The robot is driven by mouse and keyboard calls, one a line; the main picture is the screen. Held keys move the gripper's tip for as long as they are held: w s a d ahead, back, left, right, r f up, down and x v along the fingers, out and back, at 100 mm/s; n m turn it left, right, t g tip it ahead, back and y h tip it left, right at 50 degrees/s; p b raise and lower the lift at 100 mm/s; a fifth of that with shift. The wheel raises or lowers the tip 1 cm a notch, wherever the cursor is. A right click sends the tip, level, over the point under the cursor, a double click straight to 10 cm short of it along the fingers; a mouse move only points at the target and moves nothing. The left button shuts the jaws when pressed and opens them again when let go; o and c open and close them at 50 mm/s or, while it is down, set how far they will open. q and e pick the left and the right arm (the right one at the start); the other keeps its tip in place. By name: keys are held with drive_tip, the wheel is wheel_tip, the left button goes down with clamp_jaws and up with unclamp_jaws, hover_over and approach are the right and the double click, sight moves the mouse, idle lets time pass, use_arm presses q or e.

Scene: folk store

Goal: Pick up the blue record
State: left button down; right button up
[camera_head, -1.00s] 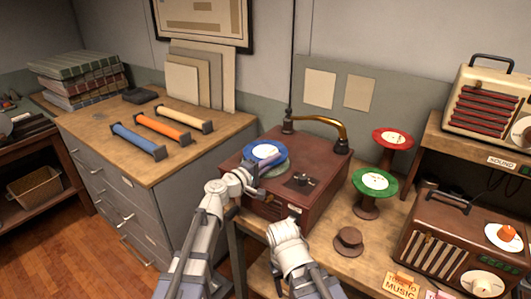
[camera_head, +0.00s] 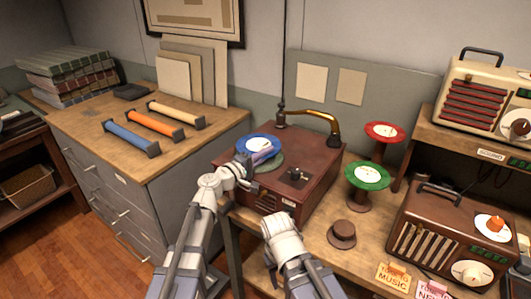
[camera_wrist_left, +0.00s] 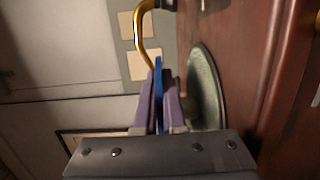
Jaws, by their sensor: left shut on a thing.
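The blue record (camera_head: 257,143) with a white label is over the dark red record player (camera_head: 310,175) in the head view. My left gripper (camera_head: 262,157) is shut on its near edge. In the left wrist view the blue record (camera_wrist_left: 159,82) shows edge-on as a thin blue strip between the purple fingers of the left gripper (camera_wrist_left: 157,100). The grey-green platter (camera_wrist_left: 206,90) lies beside it there, with a visible gap. My right arm shows low in the middle of the head view, but its fingers are hidden.
A brass tone arm (camera_head: 318,116) arches behind the record. A green record (camera_head: 367,174) and a red record (camera_head: 384,131) rest on stands to the right. A brown empty stand (camera_head: 342,234) is in front. A brown radio (camera_head: 447,238) stands at right.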

use_arm(q)
wheel_tip(320, 180, up, 9)
drive_tip(key=p, duration=0.8)
drive_tip(key=shift+r+p, duration=0.2)
drive_tip(key=shift+p, duration=0.15)
